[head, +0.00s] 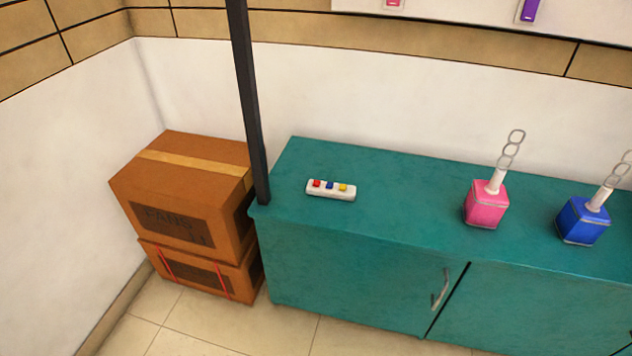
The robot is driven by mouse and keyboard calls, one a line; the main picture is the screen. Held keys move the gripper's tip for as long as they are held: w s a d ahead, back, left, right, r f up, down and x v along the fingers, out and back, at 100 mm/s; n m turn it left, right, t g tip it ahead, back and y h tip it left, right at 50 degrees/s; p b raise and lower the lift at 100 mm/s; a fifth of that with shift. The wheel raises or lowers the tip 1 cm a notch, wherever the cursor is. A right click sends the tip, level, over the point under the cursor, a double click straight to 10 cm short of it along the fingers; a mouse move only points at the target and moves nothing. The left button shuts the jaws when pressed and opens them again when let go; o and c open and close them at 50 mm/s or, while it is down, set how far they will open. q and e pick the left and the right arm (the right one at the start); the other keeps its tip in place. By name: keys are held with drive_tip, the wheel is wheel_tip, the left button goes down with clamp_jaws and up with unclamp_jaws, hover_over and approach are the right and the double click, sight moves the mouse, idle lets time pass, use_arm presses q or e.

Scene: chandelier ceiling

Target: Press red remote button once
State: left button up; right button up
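A small white remote (331,194) lies flat on top of the teal cabinet (400,180), near its left end. Nothing touches the remote. Neither of my grippers shows in the head view.
A dark vertical post (248,100) stands at the cabinet's left end. Cardboard boxes (190,180) are stacked to its left. A pink block (486,206) and a blue block (583,222), each with chain links on top, stand right on the cabinet. Tiled floor (230,332) lies in front.

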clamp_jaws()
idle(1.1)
